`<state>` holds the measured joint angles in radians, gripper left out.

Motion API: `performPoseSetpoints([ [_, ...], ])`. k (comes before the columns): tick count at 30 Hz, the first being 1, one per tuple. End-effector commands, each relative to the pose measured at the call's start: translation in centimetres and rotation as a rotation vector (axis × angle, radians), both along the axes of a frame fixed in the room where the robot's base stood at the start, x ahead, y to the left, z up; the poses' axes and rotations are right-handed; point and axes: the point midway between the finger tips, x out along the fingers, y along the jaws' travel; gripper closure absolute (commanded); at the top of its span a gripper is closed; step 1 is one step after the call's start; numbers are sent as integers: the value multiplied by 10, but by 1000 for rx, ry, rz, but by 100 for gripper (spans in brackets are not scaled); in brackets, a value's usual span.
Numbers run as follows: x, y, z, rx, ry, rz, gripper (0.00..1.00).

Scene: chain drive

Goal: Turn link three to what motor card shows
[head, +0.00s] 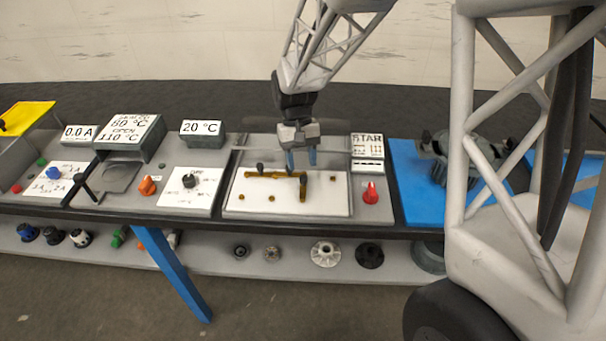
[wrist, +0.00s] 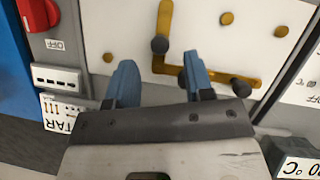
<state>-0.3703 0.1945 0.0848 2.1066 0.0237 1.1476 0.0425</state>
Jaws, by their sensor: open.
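A white board (head: 290,205) carries brass links. In the wrist view one link (wrist: 206,73) lies crosswise, and another link (wrist: 165,18) stands at right angles to it, at its left end. A dark knob (wrist: 160,45) sits near that corner; a second dark knob (wrist: 240,87) is near the other end. Which link is number three I cannot tell. The motor card (head: 367,145) reads STAR above upright bar marks, too small to read fully. My gripper (wrist: 160,62) is open and empty; its blue fingers are either side of the corner knob in view, apparently above the board.
A red knob (head: 370,192) marked OFF is right of the board. Brass studs (wrist: 227,18) dot the board. Display boxes (head: 202,127) stand left; a blue mat (head: 408,180) with a grey machine lies right. A lower shelf holds several round parts.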

Motion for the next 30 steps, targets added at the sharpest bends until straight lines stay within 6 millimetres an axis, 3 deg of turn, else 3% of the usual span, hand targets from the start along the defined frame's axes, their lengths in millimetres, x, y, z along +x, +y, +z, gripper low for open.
performPoseSetpoints([
  [10,-14,-4,-34,0,1,0,52],
  [23,-16,-5,-40,0,0,0,52],
  [30,-16,-5,-40,0,0,0,87],
])
